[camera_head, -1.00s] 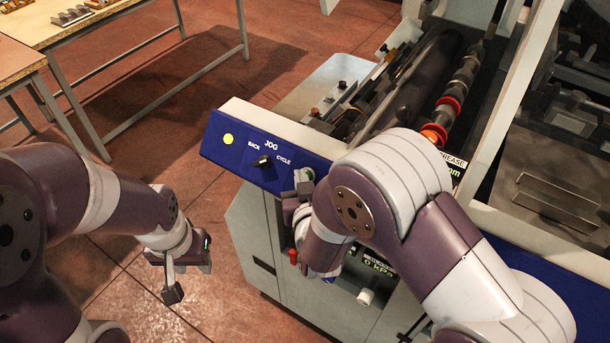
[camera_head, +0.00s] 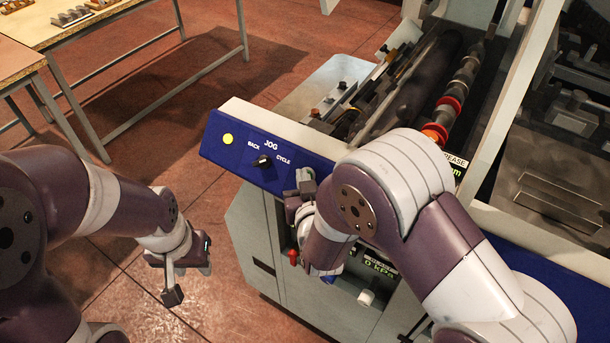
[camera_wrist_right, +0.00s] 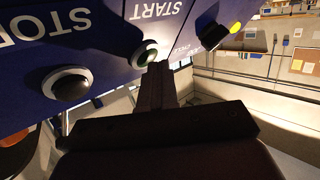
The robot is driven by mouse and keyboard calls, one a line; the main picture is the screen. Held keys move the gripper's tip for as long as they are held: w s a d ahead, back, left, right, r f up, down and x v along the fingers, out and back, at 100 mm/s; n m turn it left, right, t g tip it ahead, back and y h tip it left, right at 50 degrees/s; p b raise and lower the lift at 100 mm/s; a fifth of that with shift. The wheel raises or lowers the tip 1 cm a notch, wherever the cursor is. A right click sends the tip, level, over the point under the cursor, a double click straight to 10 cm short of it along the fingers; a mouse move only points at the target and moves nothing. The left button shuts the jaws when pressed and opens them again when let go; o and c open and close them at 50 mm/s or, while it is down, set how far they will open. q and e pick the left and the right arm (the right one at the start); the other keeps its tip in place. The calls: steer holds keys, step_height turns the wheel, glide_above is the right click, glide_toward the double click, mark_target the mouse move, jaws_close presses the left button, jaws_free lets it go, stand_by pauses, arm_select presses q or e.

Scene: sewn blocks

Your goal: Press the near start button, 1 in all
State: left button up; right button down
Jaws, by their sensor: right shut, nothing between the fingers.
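The start button (camera_wrist_right: 145,53) is a green-centred round button in a pale ring under the word START on the blue panel (camera_wrist_right: 105,40). My right gripper (camera_wrist_right: 157,68) is shut and empty. Its fingertips are right at the start button and overlap its lower right edge in the wrist view; I cannot tell whether they touch it. In the head view my right gripper (camera_head: 305,180) is at the panel's front face and hides the button. My left gripper (camera_head: 180,278) hangs over the floor left of the machine; its jaw opening is unclear.
A stop button (camera_wrist_right: 70,84) is left of the start button in the wrist view. A black jog knob (camera_head: 262,161) and a yellow-green lamp (camera_head: 228,139) are further left on the panel in the head view. A red knob (camera_head: 293,256) is below.

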steer(key=shift+s+a+r+p, duration=0.3)
steer(key=shift+s+r+p, duration=0.05)
steer(key=shift+r+p, duration=0.1)
steer(key=shift+s+a+r, duration=0.1)
steer(key=shift+s, duration=0.1)
steer(key=s+a+r+p, duration=0.2)
steer(key=s+r+p, duration=0.1)
steer(key=shift+a+r, duration=0.1)
stand_by(0.6)
stand_by(0.6)
